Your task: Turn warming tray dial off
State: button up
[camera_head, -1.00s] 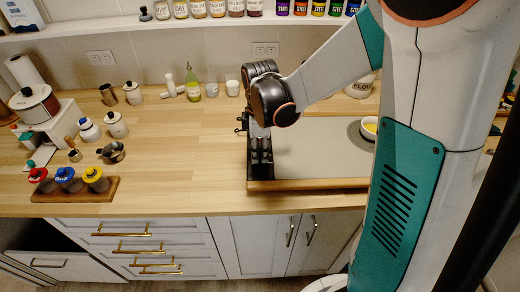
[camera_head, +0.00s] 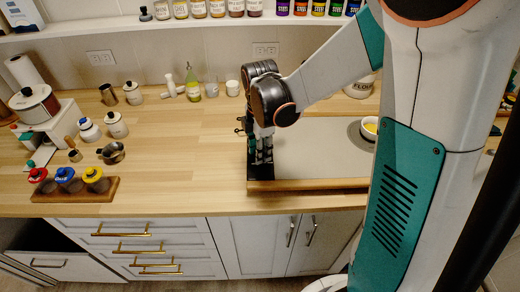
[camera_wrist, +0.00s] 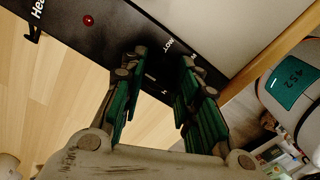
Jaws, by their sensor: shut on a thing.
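The warming tray (camera_head: 315,150) lies on the counter with a pale top and a black control strip (camera_head: 259,185) along its left end. My gripper (camera_head: 262,157) points down at this strip. In the wrist view my gripper (camera_wrist: 158,95) has its two green-padded fingers on either side of the dark dial (camera_wrist: 158,72), shut on it. The dial is mostly lost against the black strip, and its setting cannot be read clearly.
A small bowl (camera_head: 369,128) with yellow contents sits on the tray's right side. Red, blue and yellow-topped jars stand in a wooden rack (camera_head: 75,195) at the left. A metal pot (camera_head: 112,152) and canisters stand behind it. The counter between rack and tray is clear.

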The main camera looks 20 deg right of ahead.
jog(key=o, duration=1.1)
notch_tip(320, 180, up, 12)
jog(key=s+r+m+t, duration=0.2)
jog(key=s+m+t, duration=0.5)
jog(key=s+m, duration=0.8)
jog(key=m, duration=0.3)
jog(key=shift+r+m, duration=0.35)
jog(key=shift+m, duration=0.05)
